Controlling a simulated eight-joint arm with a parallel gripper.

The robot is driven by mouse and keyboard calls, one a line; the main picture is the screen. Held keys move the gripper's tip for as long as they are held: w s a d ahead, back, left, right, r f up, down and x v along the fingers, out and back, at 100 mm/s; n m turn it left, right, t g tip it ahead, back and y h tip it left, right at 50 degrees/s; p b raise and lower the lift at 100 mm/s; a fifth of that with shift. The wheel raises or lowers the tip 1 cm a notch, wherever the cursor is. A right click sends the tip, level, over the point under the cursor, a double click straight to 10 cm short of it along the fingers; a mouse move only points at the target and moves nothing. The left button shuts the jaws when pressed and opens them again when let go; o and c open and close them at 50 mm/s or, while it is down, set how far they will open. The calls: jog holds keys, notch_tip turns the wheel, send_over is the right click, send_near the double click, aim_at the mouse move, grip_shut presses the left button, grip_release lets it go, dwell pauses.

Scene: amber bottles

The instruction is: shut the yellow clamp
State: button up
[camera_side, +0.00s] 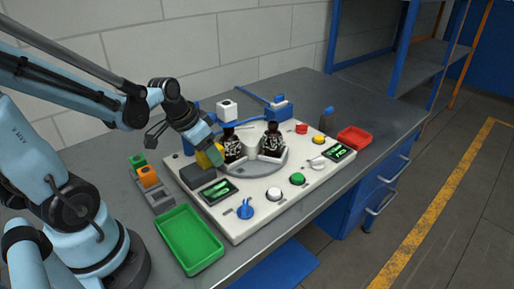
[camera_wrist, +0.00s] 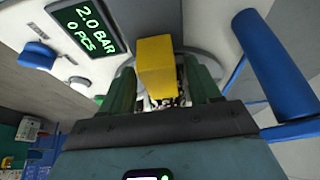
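The yellow clamp (camera_side: 204,159) is at the left of the white machine panel, beside an amber bottle (camera_side: 232,149). My gripper (camera_side: 212,154) is right at the clamp and partly covers it in the side view. In the wrist view the yellow clamp (camera_wrist: 157,65) shows as a yellow block between the two green fingers of my gripper (camera_wrist: 160,88). The fingers stand apart, with narrow gaps seeming to show beside the block. I see no clear grip on it. Whether the clamp is open or shut is hard to tell.
A second amber bottle (camera_side: 273,138) stands on the grey round table (camera_side: 262,172). A blue post (camera_wrist: 270,60) rises close beside my gripper. A green tray (camera_side: 189,240), a red tray (camera_side: 354,138) and a blue knob (camera_side: 245,209) are around. The panel display (camera_wrist: 90,25) reads 2.0 BAR, 0 PCS.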

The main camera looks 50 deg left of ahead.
jog(key=shift+s, duration=0.1)
jog(key=v, duration=1.2)
dwell(0.4)
jog(key=w+d+f+t, duration=0.2)
jog(key=w+d+f, duration=0.2)
jog(key=d, duration=0.5)
jog(key=shift+d+f+t, duration=0.2)
jog(key=shift+d+t, duration=0.05)
jog(key=shift+t, duration=0.05)
